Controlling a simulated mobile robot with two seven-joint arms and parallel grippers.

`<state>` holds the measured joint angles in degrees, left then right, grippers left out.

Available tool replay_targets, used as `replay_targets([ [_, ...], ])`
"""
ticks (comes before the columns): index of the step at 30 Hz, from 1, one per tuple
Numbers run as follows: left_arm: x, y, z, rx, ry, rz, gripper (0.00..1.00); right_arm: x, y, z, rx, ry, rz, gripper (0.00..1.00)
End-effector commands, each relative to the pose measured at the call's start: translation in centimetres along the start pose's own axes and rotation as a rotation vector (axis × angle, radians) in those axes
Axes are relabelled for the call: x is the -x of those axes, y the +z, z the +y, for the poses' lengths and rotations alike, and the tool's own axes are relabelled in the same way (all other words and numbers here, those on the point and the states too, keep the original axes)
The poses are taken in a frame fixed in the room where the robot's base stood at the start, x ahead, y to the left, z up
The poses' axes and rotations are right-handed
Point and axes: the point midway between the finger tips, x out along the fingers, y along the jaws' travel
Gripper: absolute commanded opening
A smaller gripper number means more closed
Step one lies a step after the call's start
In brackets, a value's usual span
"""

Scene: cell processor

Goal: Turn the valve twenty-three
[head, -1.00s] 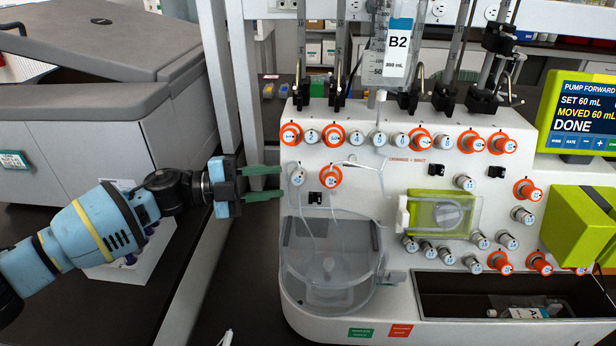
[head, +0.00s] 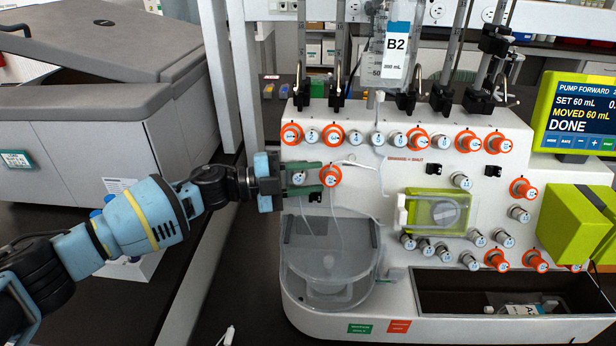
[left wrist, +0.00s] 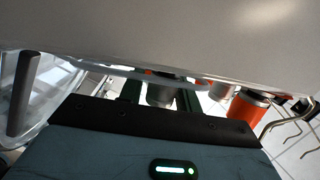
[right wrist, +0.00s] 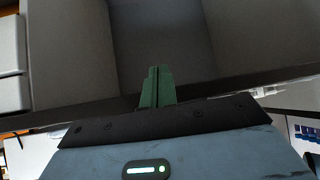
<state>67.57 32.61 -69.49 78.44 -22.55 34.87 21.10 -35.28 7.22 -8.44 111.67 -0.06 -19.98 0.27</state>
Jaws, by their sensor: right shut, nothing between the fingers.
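The white cell processor (head: 400,165) carries several numbered valves, some grey and some with orange collars. Their numbers are too small to read surely, so I cannot tell which is twenty-three. My left gripper (head: 304,179) is at the panel's left side, its green fingers above and below a grey valve (head: 299,178). The left wrist view shows this grey knob (left wrist: 161,93) between the fingers, which look apart from it. An orange-collared valve (head: 330,176) sits just right of the fingertips. My right gripper (right wrist: 157,86) is shut and empty in the right wrist view, out of the head view.
A clear bowl-shaped cover (head: 328,262) lies just below the left gripper. Thin tubing (head: 350,163) hangs close to the right of the fingertips. A green pump block (head: 435,212) and a screen (head: 582,112) stand further right. A grey machine (head: 90,110) stands at left.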

Motion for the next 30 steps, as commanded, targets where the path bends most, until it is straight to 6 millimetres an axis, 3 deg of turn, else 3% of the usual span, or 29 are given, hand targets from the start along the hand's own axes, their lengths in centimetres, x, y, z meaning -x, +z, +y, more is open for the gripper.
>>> replay_targets([
  [1,0.01,0.00,-0.01,0.000,0.000,0.000,0.29,0.01,0.02,0.03,0.001,0.000,0.000,0.00],
  [8,0.02,-0.01,-0.01,0.000,0.000,0.000,0.01,0.02,0.02,0.07,0.002,0.000,0.000,0.00],
  [27,0.02,-0.03,0.21,-0.027,0.122,0.001,0.01,0.04,-0.01,0.07,0.002,0.000,0.000,0.00],
  [28,0.02,-0.03,0.21,-0.027,0.121,0.001,0.26,0.04,-0.01,0.06,0.002,0.000,0.000,0.00],
  [30,0.02,-0.03,0.21,-0.027,0.121,0.001,0.33,0.04,-0.01,0.06,0.002,0.000,0.000,0.00],
])
